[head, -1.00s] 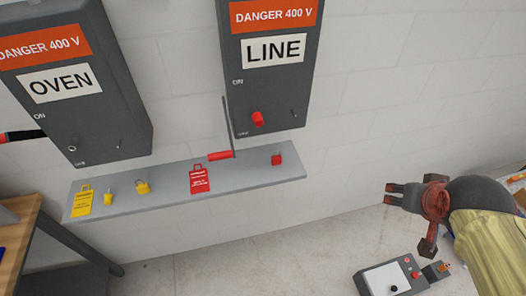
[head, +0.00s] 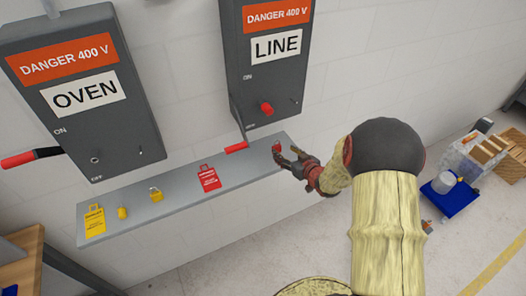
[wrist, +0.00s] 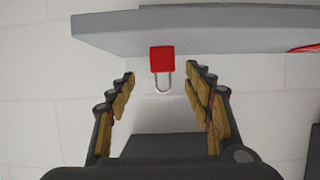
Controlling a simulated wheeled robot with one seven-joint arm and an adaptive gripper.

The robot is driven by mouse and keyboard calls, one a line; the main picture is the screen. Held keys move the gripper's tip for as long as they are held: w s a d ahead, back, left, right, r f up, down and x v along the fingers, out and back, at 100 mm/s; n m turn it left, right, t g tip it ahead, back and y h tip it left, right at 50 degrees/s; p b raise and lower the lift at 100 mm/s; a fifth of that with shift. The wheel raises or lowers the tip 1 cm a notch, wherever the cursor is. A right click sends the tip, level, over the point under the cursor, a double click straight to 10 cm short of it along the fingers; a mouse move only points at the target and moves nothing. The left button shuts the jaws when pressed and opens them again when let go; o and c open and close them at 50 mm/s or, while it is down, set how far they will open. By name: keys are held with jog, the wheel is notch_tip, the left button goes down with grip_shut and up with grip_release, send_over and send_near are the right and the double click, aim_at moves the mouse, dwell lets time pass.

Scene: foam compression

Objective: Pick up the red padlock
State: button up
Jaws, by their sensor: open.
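The red padlock (head: 277,148) sits near the right end of the grey shelf (head: 240,165). In the wrist view the padlock (wrist: 162,60) shows its red body and metal shackle, with the body toward the shelf's edge. My gripper (head: 286,156) is at the shelf's right end, close to the padlock and partly in front of it. In the wrist view my gripper (wrist: 162,82) is open, with one finger on either side of the padlock's shackle. I see gaps between both fingers and the padlock, and nothing is held.
A red tag (head: 208,179), a yellow tag (head: 94,220) and two yellow padlocks (head: 156,194) lie along the shelf. The LINE box (head: 265,75) with its red-handled lever (head: 236,147) is above the shelf. The OVEN box (head: 85,100) is at left.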

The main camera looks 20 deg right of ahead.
aim_at(278, 147)
jog(key=x, duration=0.2)
jog(key=b+x, duration=0.1)
jog(key=x, duration=0.4)
jog(key=shift+a+r, duration=0.1)
jog(key=shift+a, duration=0.15)
jog(key=shift+c, duration=0.6)
jog(key=c, duration=1.1)
grip_shut()
jog(key=shift+r, duration=0.15)
